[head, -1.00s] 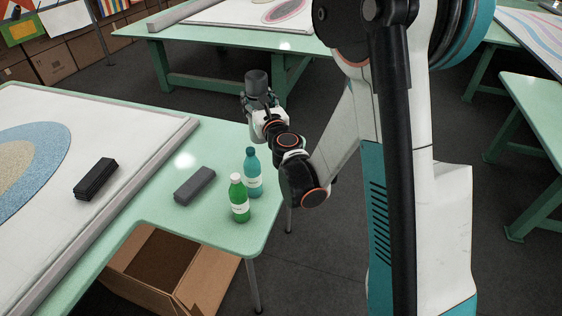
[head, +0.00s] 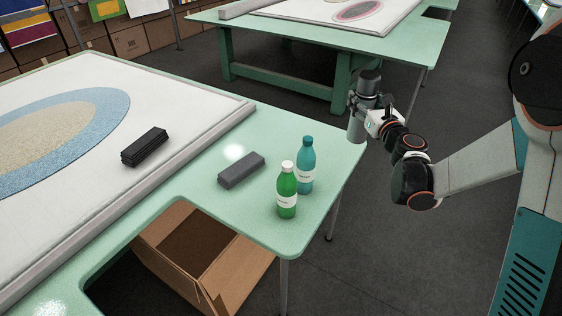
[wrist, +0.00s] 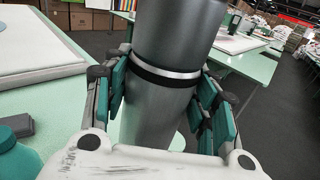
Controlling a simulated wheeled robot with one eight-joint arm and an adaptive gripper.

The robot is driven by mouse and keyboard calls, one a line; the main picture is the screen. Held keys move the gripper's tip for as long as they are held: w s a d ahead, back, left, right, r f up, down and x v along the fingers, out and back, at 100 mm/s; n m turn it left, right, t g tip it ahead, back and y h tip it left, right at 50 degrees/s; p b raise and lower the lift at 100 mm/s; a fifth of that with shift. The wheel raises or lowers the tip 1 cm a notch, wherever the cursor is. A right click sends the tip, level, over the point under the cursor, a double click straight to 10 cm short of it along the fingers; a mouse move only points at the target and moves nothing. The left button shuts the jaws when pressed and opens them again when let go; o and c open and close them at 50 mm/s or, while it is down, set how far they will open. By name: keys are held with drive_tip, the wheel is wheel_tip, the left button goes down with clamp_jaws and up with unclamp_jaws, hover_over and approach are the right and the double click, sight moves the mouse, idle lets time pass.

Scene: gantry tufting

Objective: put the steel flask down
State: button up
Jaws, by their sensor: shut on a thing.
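The steel flask (head: 357,128) is a grey metal cylinder with a dark top and hangs nearly upright in my gripper (head: 371,106), by the table's far right corner in the head view. In the wrist view the flask (wrist: 160,107) fills the middle, with a bright ring below its dark upper part. My gripper's teal-padded fingers (wrist: 166,95) are shut on it from both sides. I cannot tell whether its base is over the green table (head: 325,228) or just beyond the edge.
A green bottle (head: 287,192) and a teal bottle (head: 306,167) stand near the table's right edge. A grey block (head: 241,170) lies left of them, and a dark block (head: 145,147) lies on the white frame. An open cardboard box (head: 232,278) is below.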

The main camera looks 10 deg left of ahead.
drive_tip(key=w+a+r+n+g+y, duration=0.2)
drive_tip(key=a+n+g+y, duration=0.3)
drive_tip(key=a, duration=0.6)
wheel_tip(320, 180, down, 20)
drive_tip(key=y+b, duration=0.1)
drive_tip(key=b, duration=0.5)
drive_tip(key=shift+r+t+b, duration=0.25)
drive_tip(key=shift+t+b, duration=0.05)
drive_tip(key=shift+s, duration=0.1)
drive_tip(key=shift+f, duration=0.15)
drive_tip(key=o, duration=1.4)
